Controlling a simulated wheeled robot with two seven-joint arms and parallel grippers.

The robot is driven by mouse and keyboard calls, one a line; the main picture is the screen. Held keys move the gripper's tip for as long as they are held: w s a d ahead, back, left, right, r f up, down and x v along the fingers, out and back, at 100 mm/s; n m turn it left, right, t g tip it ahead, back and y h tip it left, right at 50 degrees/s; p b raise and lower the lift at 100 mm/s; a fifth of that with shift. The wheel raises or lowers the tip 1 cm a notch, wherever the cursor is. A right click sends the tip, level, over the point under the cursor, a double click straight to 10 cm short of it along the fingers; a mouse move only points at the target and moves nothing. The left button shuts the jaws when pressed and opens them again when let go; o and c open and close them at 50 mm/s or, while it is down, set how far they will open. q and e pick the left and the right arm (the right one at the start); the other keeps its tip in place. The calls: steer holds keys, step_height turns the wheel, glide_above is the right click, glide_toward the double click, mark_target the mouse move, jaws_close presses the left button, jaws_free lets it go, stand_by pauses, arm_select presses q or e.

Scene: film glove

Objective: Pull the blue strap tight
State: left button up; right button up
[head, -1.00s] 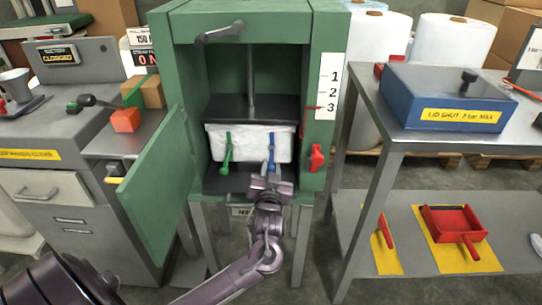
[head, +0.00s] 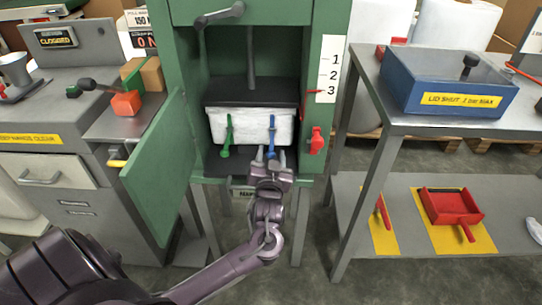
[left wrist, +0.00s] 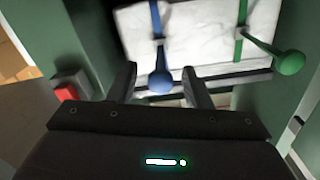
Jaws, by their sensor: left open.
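The blue strap (head: 272,130) runs down the front of a white bale (head: 250,127) in the green press, with a rounded blue end hanging at its bottom. It also shows in the left wrist view (left wrist: 160,50). A green strap (head: 228,135) is on the same bale, to the left in the head view. My left gripper (head: 265,155) is open at the press opening, just below the blue strap. In the left wrist view its fingers (left wrist: 162,88) stand on either side of the blue end (left wrist: 161,82); I cannot tell whether they touch it. My right gripper is not in view.
The green door (head: 160,170) stands open at the left of the press. A dark plate (head: 252,92) rests above the bale. A red handle (head: 317,140) is on the right post. A table with a blue box (head: 450,92) stands to the right.

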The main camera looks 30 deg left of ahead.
arm_select(q)
steer(key=shift+s+d, duration=0.15)
steer(key=shift+s, duration=0.1)
steer(key=v, duration=0.7)
steer(key=shift+p, duration=0.4)
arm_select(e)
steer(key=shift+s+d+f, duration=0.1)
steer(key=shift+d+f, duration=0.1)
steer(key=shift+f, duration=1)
arm_select(q)
steer(key=shift+s, duration=0.1)
